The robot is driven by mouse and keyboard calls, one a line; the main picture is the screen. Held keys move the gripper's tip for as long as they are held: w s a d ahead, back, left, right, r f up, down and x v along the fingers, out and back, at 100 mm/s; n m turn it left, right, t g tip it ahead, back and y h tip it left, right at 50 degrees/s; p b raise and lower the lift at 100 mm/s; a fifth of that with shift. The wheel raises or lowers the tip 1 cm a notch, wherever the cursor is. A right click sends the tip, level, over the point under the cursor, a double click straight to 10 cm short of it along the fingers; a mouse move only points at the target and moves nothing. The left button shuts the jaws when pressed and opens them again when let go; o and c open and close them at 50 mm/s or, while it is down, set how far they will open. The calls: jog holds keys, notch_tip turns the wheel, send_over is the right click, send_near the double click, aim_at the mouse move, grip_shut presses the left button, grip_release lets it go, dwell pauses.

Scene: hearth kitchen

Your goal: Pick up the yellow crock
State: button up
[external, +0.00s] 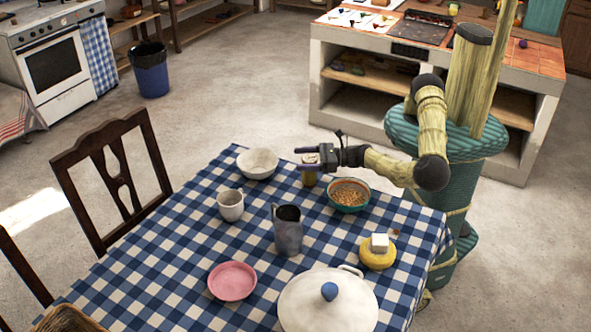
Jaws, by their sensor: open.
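A rounder, brighter yellow item (377,260) with a white block on top sits near the table's right edge.
A white mug (230,206), grey pitcher (289,238), pink dish (232,281) and lidded white pot (325,307) stand nearer the camera.

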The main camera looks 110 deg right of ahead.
grip_shut()
jog(key=shift+r, duration=0.1)
notch_tip(320, 180, up, 8)
jog(key=p, duration=0.3)
jog(key=shift+r+p, duration=0.1)
jog(key=shift+p, duration=0.25)
jog(key=shift+r+p, duration=0.85)
